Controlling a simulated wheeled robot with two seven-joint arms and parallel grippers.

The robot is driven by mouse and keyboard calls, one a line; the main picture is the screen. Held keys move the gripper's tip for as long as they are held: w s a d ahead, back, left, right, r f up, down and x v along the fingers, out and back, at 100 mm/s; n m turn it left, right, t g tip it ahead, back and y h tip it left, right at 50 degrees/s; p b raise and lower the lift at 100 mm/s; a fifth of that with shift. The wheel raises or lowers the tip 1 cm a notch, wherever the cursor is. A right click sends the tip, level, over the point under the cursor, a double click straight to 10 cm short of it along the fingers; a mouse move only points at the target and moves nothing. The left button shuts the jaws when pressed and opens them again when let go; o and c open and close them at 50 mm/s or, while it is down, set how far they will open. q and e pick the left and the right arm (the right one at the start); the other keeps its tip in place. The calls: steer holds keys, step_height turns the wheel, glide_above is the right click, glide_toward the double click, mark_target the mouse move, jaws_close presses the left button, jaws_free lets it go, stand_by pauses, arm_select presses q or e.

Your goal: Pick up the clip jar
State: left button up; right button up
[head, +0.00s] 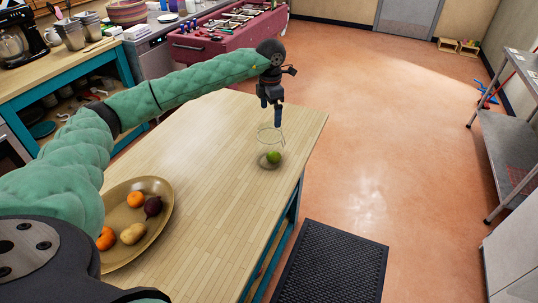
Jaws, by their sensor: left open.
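A clear glass jar (266,137), which looks like the clip jar, stands near the far right corner of the wooden table (215,190). A green round fruit (273,157) shows at its base; I cannot tell whether it is inside the jar or beside it. My left gripper (278,122) points down at the jar's upper right rim. It is open, and one blue finger shows clearly. I cannot tell whether it touches the glass. My right gripper is out of view.
A tan oval dish (158,222) with oranges, a potato and a dark red vegetable lies at the table's left, partly behind my arm. A black floor mat (330,265) lies right of the table. A metal shelf (510,145) stands far right. The table's middle is clear.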

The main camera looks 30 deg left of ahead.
mark_target(271, 122)
arm_select(q)
step_height(271, 122, down, 2)
steer(key=shift+s+d+b, duration=0.1)
steer(key=shift+d+b, duration=0.05)
steer(key=shift+b, duration=0.5)
steer(key=shift+s+d, duration=0.15)
steer(key=shift+f+p, duration=0.45)
steer(key=shift+f, duration=0.05)
steer(key=shift+f+p, duration=0.3)
steer(key=shift+f, duration=0.5)
steer(key=f+p, duration=0.2)
steer(key=f, duration=0.1)
steer(key=f+p, duration=0.1)
steer(key=p, duration=0.1)
steer(key=shift+a+f, duration=0.25)
steer(key=shift+f, duration=0.35)
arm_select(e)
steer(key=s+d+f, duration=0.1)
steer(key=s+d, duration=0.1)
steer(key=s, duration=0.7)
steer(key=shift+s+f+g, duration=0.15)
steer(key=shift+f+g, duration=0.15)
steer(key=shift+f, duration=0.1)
arm_select(q)
steer(key=c, duration=1.6)
steer(key=shift+o, duration=0.2)
